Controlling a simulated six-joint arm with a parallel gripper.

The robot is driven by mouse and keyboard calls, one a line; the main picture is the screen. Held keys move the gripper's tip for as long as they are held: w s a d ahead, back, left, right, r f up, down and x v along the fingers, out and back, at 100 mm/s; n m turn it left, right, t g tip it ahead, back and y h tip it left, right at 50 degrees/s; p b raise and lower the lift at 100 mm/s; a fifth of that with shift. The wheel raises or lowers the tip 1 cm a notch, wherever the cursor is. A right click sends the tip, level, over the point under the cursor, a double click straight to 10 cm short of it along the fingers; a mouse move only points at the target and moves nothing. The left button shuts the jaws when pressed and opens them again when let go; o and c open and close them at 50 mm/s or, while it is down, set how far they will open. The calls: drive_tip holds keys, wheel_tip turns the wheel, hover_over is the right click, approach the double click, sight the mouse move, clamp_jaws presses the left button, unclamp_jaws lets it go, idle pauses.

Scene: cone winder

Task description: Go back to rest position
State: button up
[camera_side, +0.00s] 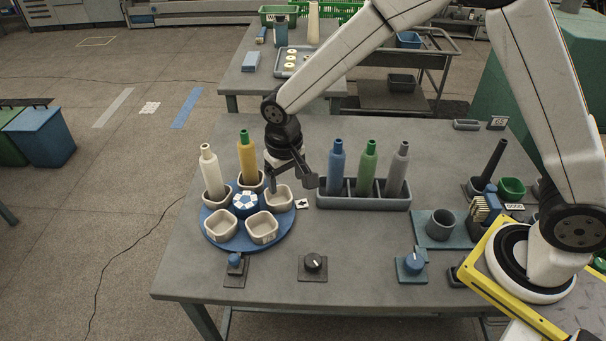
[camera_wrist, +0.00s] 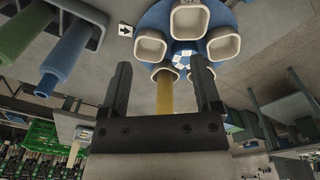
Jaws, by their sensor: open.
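My gripper (camera_side: 291,185) is open and empty above the right side of the blue round turntable (camera_side: 289,239), close to an empty cup. In the wrist view my gripper (camera_wrist: 161,75) shows its two fingers apart, with the yellow bottle (camera_wrist: 165,95) seen beyond and between them. On the turntable, the cream bottle (camera_side: 211,172) and the yellow bottle (camera_side: 247,158) stand upright in cups. Three other cups, such as the front one (camera_side: 262,228), are empty.
A grey rack (camera_side: 362,200) right of my gripper holds a blue bottle (camera_side: 336,167), a green bottle (camera_side: 368,167) and a grey bottle (camera_side: 398,168). Knobs (camera_side: 313,262) line the table's front edge. A grey cup (camera_side: 440,224) stands further right. The table's back left is clear.

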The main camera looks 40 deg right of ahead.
drive_tip(key=s+d+r+n+t, duration=0.1)
drive_tip(key=s+d+r, duration=0.3)
drive_tip(key=s+d, duration=0.9)
drive_tip(key=shift+s+d+t+y, duration=0.15)
drive_tip(key=shift+s+t+y, duration=0.25)
drive_tip(key=shift+s, duration=0.55)
drive_tip(key=shift+o, duration=1.3)
